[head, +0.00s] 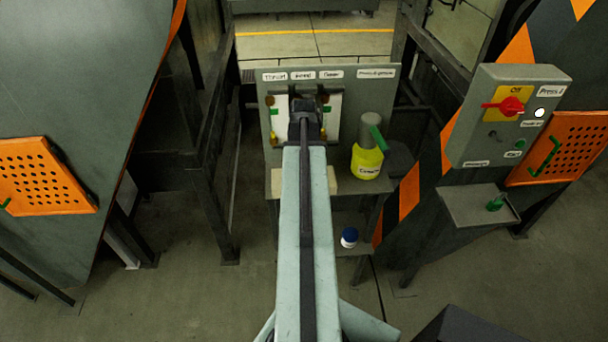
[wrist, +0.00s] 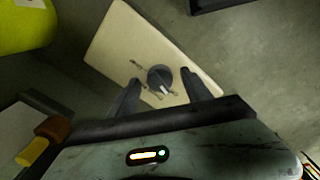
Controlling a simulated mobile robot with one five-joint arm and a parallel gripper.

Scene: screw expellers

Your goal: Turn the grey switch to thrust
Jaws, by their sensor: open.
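The grey switch (wrist: 160,78) is a round dark-grey knob with a pale pointer mark toward its lower edge, on a cream plate (wrist: 118,45) in the wrist view. Small dark marks surround it, too small to read. My gripper (wrist: 161,77) is open, with one finger on each side of the knob and nothing held. I cannot tell whether the fingers touch it. In the head view my gripper (head: 306,108) is in front of the grey panel (head: 365,95), and my arm hides the knob. A "Thrust" label (head: 275,77) is at the panel's upper left.
A yellow bottle (head: 367,163) stands right of my arm, and a cream block (head: 346,180) is partly behind it. A white jar (head: 349,237) with a blue lid is on the lower shelf. A control box (head: 480,125) with a red switch (head: 508,106) stands farther right.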

